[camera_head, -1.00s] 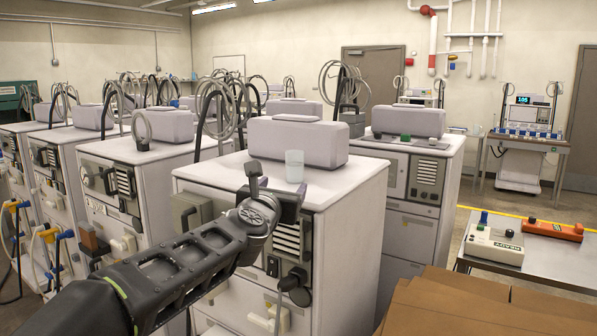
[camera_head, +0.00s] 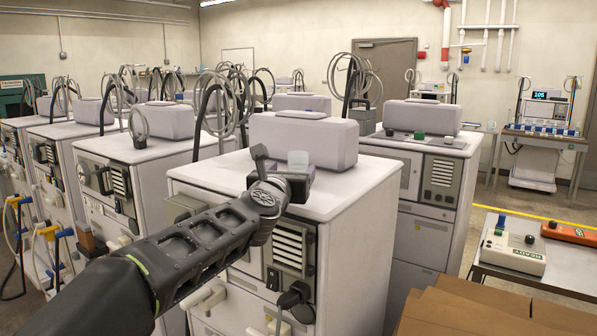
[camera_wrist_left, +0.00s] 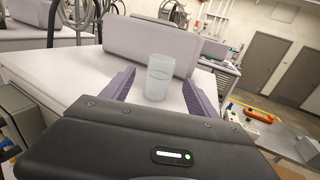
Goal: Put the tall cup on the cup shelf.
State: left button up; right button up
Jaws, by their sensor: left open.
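The tall cup (camera_wrist_left: 159,77) is a translucent whitish cup standing upright on the white top of a dialysis machine. In the head view the cup (camera_head: 298,160) shows only its upper part, with my gripper hiding the rest. My left gripper (camera_head: 284,172) is open at the cup. In the left wrist view its two purple fingers (camera_wrist_left: 155,90) stand on either side of the cup, with gaps between them and it. My right gripper is in neither view. I cannot identify a cup shelf for certain.
A grey box-shaped unit (camera_head: 303,138) sits right behind the cup. Cardboard boxes (camera_head: 480,310) are at the lower right. A metal table (camera_head: 560,268) holds a beige device (camera_head: 514,252) and an orange one (camera_head: 570,233). More machines stand to the left.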

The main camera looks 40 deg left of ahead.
aim_at(296, 163)
pick_arm(q)
jog(key=shift+w+a, duration=0.1)
jog(key=shift+w, duration=0.1)
jog(key=p+x, duration=0.1)
jog(key=x, duration=0.3)
jog(key=shift+w+r+p, duration=0.1)
jog(key=shift+w+p, duration=0.05)
jog(key=shift+p, duration=0.2)
jog(key=shift+w+a, duration=0.2)
jog(key=shift+w, duration=0.2)
jog(key=shift+c, duration=0.4)
grip_shut()
notch_tip(296, 163, up, 10)
jog(key=p, duration=0.7)
dwell(0.5)
